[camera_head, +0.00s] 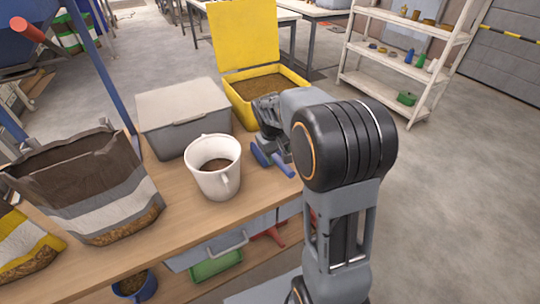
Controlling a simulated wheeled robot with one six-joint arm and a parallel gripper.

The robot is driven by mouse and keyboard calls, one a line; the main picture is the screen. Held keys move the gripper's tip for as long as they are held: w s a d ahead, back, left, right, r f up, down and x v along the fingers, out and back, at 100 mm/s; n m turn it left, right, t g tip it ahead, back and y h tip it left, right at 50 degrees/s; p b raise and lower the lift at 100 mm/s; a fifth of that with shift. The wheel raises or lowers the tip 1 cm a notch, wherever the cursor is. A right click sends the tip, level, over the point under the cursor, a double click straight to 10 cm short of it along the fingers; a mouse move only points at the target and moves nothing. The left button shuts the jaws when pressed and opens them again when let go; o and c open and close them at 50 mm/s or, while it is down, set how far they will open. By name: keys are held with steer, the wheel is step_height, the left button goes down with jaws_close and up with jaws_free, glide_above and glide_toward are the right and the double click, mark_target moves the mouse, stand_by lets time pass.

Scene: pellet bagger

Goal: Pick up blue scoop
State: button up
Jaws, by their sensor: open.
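A blue scoop (283,166) lies on the wooden bench, to the right of a white mug-like bucket and in front of the yellow bin. Only its blue parts show; the rest is hidden by my arm and gripper. My gripper (268,146) is at the scoop, at or just above its blue parts. I cannot tell whether it touches the scoop. My gripper is open, and my wrist and arm cover much of it.
A white bucket (217,183) with brown pellets stands beside the scoop. A grey lidded box (165,116) and an open yellow bin (240,111) with pellets stand behind. An open bag (113,200) stands left. A white shelf (384,88) stands far right.

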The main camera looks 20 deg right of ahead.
mark_target(280, 160)
steer(key=shift+w+d+f+b, duration=0.15)
steer(key=shift+d+f, duration=0.2)
steer(key=shift+f, duration=1)
steer(key=shift+s+d+f+b, duration=0.15)
steer(key=shift+d+f, duration=0.15)
steer(key=shift+f, duration=1)
steer(key=shift+w, duration=0.1)
jaws_close()
